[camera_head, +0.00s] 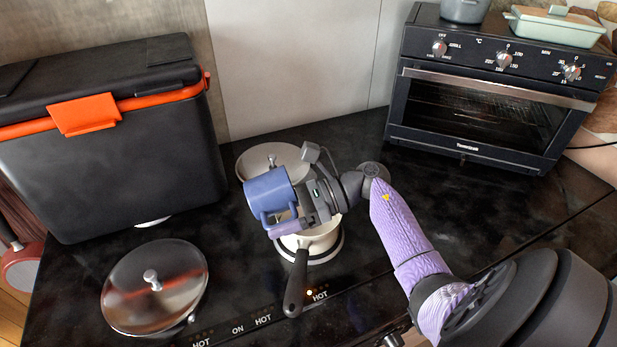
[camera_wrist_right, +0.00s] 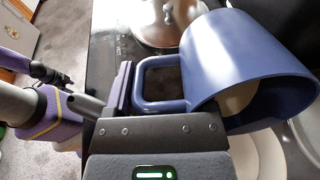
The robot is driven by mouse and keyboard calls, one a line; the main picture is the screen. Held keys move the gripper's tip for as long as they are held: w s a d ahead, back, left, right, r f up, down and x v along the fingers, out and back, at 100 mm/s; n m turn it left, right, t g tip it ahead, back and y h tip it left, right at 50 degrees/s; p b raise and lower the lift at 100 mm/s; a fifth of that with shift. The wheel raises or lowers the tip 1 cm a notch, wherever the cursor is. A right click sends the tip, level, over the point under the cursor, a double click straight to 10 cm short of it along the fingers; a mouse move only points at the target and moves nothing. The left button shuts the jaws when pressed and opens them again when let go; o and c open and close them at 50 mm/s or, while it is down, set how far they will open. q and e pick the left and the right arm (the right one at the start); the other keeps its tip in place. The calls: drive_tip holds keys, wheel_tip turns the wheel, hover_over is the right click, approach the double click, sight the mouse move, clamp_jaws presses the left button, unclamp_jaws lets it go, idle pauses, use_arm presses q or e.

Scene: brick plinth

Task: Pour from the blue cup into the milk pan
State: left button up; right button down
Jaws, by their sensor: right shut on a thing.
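The blue cup (camera_head: 268,190) is tilted in the air above the hob, over the far left side of the milk pan. My right gripper (camera_head: 300,215) is shut on its handle (camera_wrist_right: 160,105). In the right wrist view the blue cup (camera_wrist_right: 255,62) shows its mouth at lower right, with a pale patch inside; I cannot tell whether this is contents. The cream milk pan (camera_head: 325,232) sits on the hob, partly hidden by the cup and gripper, its dark handle (camera_head: 296,283) towards the front. Pouring is not visible. My left gripper is out of view.
A steel lid (camera_head: 155,287) lies at front left. A pale round pan or lid (camera_head: 270,157) sits behind the milk pan. A black cooler box (camera_head: 110,150) stands at left, an oven (camera_head: 490,95) at back right. The right-hand counter is largely clear beyond my arm.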

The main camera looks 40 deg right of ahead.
sight(294, 209)
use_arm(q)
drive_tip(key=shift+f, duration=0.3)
use_arm(e)
drive_tip(key=shift+d, duration=0.15)
use_arm(q)
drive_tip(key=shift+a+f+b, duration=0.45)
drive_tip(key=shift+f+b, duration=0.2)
drive_tip(key=shift+b, duration=0.2)
use_arm(e)
drive_tip(key=shift+s+d+r+t+y, duration=0.2)
drive_tip(key=shift+d+t+y, duration=0.1)
drive_tip(key=shift+y, duration=0.2)
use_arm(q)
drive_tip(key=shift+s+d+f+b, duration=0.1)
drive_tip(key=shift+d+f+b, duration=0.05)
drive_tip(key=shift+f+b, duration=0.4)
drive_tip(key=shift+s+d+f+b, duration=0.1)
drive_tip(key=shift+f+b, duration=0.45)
use_arm(e)
drive_tip(key=shift+s+d+r+t+y, duration=0.1)
drive_tip(key=shift+d+r+t+y, duration=0.2)
drive_tip(key=shift+y, duration=0.3)
